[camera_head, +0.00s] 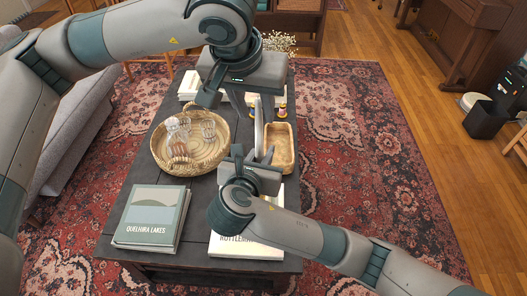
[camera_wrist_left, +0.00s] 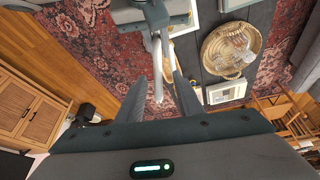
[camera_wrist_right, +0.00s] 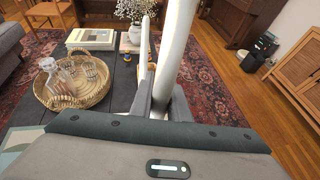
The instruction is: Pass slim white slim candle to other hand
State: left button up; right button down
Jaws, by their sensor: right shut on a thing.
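The slim white candle (camera_head: 258,126) stands roughly upright between my two grippers in the head view. My right gripper (camera_head: 253,158), the lower one, is shut on it; the candle (camera_wrist_right: 175,55) rises from between its fingers in the right wrist view. My left gripper (camera_head: 257,102) is above, its fingers pointing down toward the candle and apart. In the left wrist view the candle (camera_wrist_left: 158,82) shows at the open fingertips of the left gripper (camera_wrist_left: 166,88). Whether either left finger touches it I cannot tell. The candle's lower end is hidden by the right gripper.
The dark coffee table (camera_head: 200,195) holds a round wicker tray (camera_head: 157,148) with glassware, a rectangular wooden tray (camera_head: 286,152), a Quelhira Lakes book (camera_head: 150,217) and another book (camera_head: 240,246) partly under my right arm. Small colored items and flowers (camera_head: 279,42) are behind.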

pick_arm(q)
jog(key=shift+v, duration=2.6)
